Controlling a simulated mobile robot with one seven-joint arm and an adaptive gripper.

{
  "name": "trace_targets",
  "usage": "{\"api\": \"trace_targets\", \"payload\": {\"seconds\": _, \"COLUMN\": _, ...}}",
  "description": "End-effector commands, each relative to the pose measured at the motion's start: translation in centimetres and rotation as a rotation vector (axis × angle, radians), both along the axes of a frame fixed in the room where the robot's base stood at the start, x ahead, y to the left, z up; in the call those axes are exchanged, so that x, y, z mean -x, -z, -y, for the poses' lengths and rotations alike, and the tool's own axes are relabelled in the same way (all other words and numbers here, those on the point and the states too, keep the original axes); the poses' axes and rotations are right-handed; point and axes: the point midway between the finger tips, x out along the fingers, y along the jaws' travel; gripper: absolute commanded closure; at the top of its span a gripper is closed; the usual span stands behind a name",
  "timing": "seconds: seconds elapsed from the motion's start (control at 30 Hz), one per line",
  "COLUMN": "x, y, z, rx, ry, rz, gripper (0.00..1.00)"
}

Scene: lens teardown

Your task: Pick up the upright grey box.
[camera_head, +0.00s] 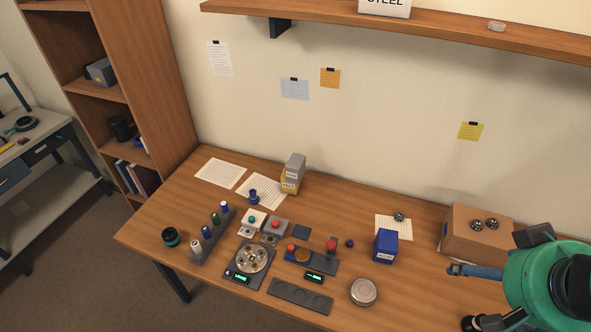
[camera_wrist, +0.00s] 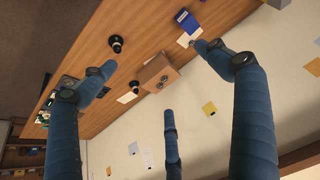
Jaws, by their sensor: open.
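The grey box (camera_head: 295,167) stands upright at the back of the table, beside the wall, in the head view. I cannot pick out the grey box in the wrist view. My gripper (camera_head: 462,297) is at the lower right of the head view, far to the right of the grey box. In the wrist view my gripper (camera_wrist: 158,78) shows its blue fingers spread wide, with nothing between them at close range.
A cardboard box (camera_head: 478,236) with metal parts on top stands near my gripper. A blue box (camera_head: 385,246), a round tin (camera_head: 363,292) and a scale (camera_head: 248,262) stand between. A wall shelf (camera_head: 440,22) overhangs the back. Papers (camera_head: 220,173) lie left of the grey box.

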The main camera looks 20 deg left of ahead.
Motion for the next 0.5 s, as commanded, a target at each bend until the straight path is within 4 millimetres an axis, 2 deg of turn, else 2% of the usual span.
{"api": "trace_targets", "payload": {"seconds": 0.27, "x": -2.0, "y": -0.8, "z": -0.5, "rx": -0.002, "ry": 0.000, "rz": -0.009, "gripper": 0.11}}
{"api": "trace_targets", "payload": {"seconds": 0.5, "x": -6.8, "y": -2.2, "z": -2.1, "rx": -0.006, "ry": 0.003, "rz": -0.028, "gripper": 0.11}}
